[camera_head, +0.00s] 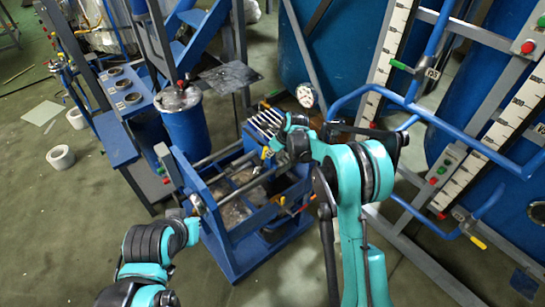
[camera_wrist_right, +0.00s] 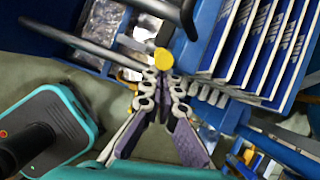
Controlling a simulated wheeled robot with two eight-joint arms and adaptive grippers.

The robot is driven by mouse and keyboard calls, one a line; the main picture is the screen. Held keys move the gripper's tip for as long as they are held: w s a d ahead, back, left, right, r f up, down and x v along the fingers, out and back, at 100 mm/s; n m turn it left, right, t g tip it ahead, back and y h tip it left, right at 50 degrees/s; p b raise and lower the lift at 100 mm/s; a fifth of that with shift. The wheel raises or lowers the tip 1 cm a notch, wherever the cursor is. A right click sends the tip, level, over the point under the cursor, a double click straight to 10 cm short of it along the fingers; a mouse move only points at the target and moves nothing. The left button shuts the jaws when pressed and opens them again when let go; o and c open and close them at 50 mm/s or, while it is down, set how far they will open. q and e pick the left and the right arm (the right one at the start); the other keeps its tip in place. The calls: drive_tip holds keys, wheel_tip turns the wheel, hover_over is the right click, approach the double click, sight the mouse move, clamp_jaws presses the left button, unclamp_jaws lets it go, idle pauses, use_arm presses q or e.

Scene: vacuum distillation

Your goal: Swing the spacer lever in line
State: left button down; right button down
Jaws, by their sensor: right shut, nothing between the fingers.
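A small yellow knob (camera_wrist_right: 163,58) shows just beyond my right fingertips in the wrist view. It may be the end of the spacer lever, but the lever's shaft cannot be made out. A yellow spot (camera_head: 266,152) also shows by the gripper in the head view. My right gripper (camera_wrist_right: 163,82) is shut and empty, its tips close to the knob; whether they touch cannot be told. In the head view, the right gripper (camera_head: 277,143) is at the plate stack, partly covered by its wrist. My left gripper (camera_head: 182,214) is low beside the blue frame, its fingers unclear.
The pale plates (camera_wrist_right: 235,45) stand right of the gripper. Dark rails (camera_wrist_right: 85,43) cross the blue frame (camera_head: 226,255). A blue drum (camera_head: 186,130) stands behind left, and blue pipes (camera_head: 410,108) with valves are at right. Open floor (camera_head: 80,215) lies at left.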

drive_tip(key=shift+w+a+r+p, duration=0.25)
drive_tip(key=shift+w+a, duration=0.45)
drive_tip(key=shift+w, duration=0.2)
drive_tip(key=shift+w+a+r+p, duration=0.1)
drive_tip(key=shift+w+a+r, duration=0.15)
drive_tip(key=shift+w+a, duration=0.55)
drive_tip(key=shift+w+d, duration=0.1)
drive_tip(key=shift+d, duration=0.1)
